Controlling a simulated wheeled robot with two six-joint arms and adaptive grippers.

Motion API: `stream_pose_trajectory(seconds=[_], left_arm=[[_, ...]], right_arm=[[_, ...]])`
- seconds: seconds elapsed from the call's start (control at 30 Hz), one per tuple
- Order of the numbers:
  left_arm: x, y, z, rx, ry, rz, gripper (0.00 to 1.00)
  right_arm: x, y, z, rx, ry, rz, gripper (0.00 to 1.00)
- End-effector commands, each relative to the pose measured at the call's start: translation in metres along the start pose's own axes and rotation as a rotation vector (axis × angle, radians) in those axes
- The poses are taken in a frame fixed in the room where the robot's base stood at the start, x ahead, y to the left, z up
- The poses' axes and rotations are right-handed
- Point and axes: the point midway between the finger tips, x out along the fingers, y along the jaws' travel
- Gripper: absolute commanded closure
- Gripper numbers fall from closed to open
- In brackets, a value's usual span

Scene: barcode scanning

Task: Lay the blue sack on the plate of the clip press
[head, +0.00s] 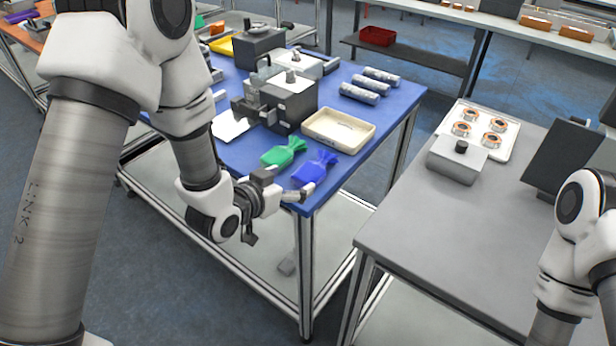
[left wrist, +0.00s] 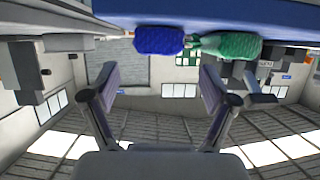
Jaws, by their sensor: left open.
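The blue sack (head: 316,168) lies near the front corner of the blue table, right of a green sack (head: 282,153). In the left wrist view the blue sack (left wrist: 158,40) and green sack (left wrist: 232,46) show at the top edge. The clip press (head: 288,104) is a dark and grey machine farther back, with a pale flat plate (head: 229,128) at its left. My left gripper (head: 277,213) is at the table's front edge, just short of the blue sack; its fingers (left wrist: 160,80) are apart and empty. My right gripper is out of view.
A cream tray (head: 339,131) stands behind the sacks, right of the press. Several grey rolls (head: 360,93) lie farther back. A separate grey table (head: 430,220) at the right holds a metal box (head: 457,160) and a white tray (head: 508,147) of copper-coloured rings.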

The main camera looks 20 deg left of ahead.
Motion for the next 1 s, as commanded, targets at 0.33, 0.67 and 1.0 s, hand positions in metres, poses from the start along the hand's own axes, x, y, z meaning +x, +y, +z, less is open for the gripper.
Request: stream_pose_trajectory(seconds=[0.33, 0.67, 1.0], left_arm=[[0.050, 0.002, -0.006, 0.000, -0.002, 0.000, 0.15], [0.051, 0.002, -0.005, -0.001, -0.003, 0.000, 0.64], [0.050, 0.002, -0.005, -0.001, -0.002, -0.001, 0.93]], right_arm=[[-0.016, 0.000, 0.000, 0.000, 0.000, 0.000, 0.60], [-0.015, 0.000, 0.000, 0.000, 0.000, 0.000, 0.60], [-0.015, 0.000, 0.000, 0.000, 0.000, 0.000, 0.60]])
